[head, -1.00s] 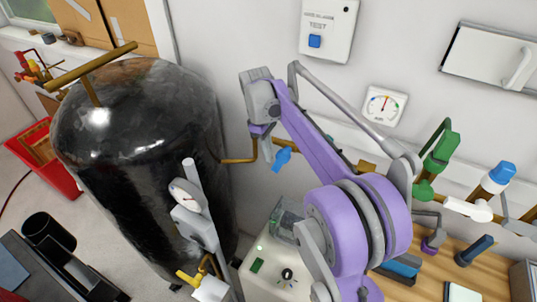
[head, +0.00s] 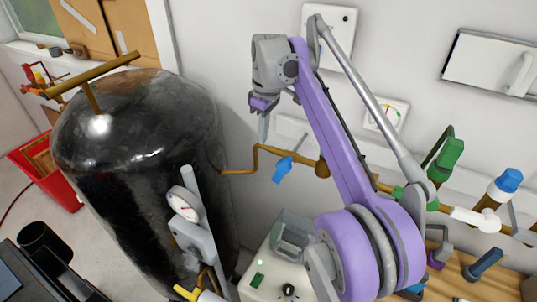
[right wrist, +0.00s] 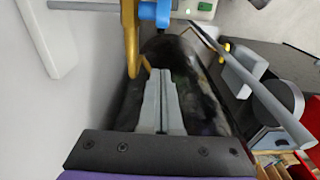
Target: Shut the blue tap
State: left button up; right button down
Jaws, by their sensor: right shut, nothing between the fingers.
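The blue tap (head: 283,169) is a bright blue lever on a brass pipe along the wall, right of the black tank; its handle hangs down and to the left. It also shows at the top of the right wrist view (right wrist: 156,12). My right gripper (head: 263,138) is above and a little left of the tap, apart from it, fingers pointing down. In the right wrist view its two grey fingers (right wrist: 160,100) lie together with nothing between them. My left gripper is not in view.
The black tank (head: 140,160) stands left of the tap, with a gauge post (head: 188,205) in front. The brass pipe (head: 240,172) runs from the tank to the wall. A green valve (head: 447,155) and a blue-capped valve (head: 506,183) sit further right. A white box (head: 270,268) is below.

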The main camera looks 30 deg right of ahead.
aim_at(280, 174)
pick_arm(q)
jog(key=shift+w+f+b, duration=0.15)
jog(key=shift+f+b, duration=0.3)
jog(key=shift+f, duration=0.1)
pick_arm(e)
notch_tip(280, 174, down, 11)
jog(key=s+d, duration=0.1)
jog(key=s, duration=0.1)
jog(key=shift+d, duration=0.15)
jog(key=shift+w+r, duration=0.1)
